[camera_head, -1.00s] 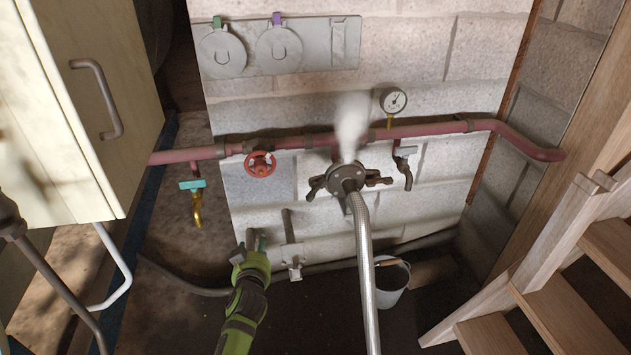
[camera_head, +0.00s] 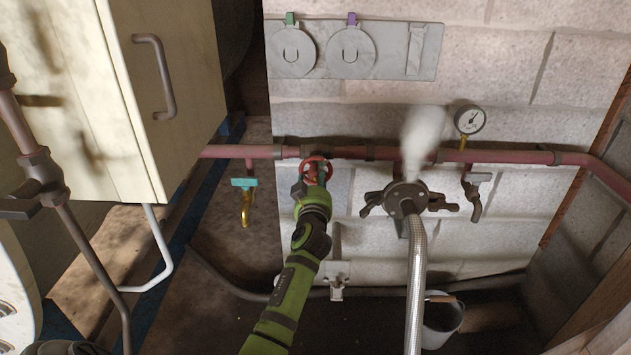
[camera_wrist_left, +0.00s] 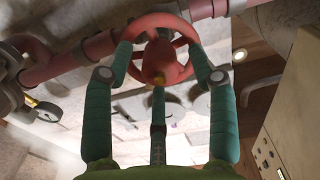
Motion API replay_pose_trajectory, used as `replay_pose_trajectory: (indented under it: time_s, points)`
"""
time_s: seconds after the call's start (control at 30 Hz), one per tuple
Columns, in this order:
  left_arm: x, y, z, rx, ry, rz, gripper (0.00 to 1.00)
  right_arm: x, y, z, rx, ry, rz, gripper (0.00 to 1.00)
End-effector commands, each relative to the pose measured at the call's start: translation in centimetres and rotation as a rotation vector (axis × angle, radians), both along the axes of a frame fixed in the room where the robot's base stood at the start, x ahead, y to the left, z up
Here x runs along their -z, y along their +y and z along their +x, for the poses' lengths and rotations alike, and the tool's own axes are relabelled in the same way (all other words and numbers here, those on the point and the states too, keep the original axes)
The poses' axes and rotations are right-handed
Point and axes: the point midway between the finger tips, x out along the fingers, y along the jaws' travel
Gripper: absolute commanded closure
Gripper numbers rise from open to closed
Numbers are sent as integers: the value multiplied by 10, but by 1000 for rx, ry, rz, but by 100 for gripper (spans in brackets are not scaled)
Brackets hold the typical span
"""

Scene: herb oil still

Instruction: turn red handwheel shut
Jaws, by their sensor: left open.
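The red handwheel (camera_head: 317,160) sits on the pink pipe along the block wall in the head view, partly hidden behind my gripper. My left gripper (camera_head: 315,180) is right in front of it, its green arm rising from below. In the left wrist view, the red handwheel (camera_wrist_left: 160,55) fills the top middle, with its hub and spokes facing the camera. My left gripper (camera_wrist_left: 165,60) is open there, with one teal finger at each side of the wheel. I cannot tell whether the fingers touch the rim. My right gripper is not in view.
Steam rises from a dark clamped fitting (camera_head: 405,200) with a braided hose (camera_head: 416,285), right of the wheel. A pressure gauge (camera_head: 469,119) and a teal-handled tap (camera_head: 244,184) are on the pipe (camera_head: 365,153). A cream cabinet (camera_head: 90,90) stands left; a bucket (camera_head: 441,322) stands below.

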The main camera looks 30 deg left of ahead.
Motion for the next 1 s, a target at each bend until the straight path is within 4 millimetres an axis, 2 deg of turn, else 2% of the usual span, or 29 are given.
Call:
replay_pose_trajectory:
  time_s: [0.17,0.27,0.3,0.33,0.73,1.0]
  points:
    - [0,0,0,1,-1,1,42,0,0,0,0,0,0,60]
    - [0,0,0,1,0,0,78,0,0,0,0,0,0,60]
    - [0,0,0,1,0,0,94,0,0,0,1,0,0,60]
    - [0,0,0,1,0,0,99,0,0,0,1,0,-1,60]
    - [0,0,0,0,20,30,99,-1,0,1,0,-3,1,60]
    - [1,0,0,0,103,164,99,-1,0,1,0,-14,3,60]
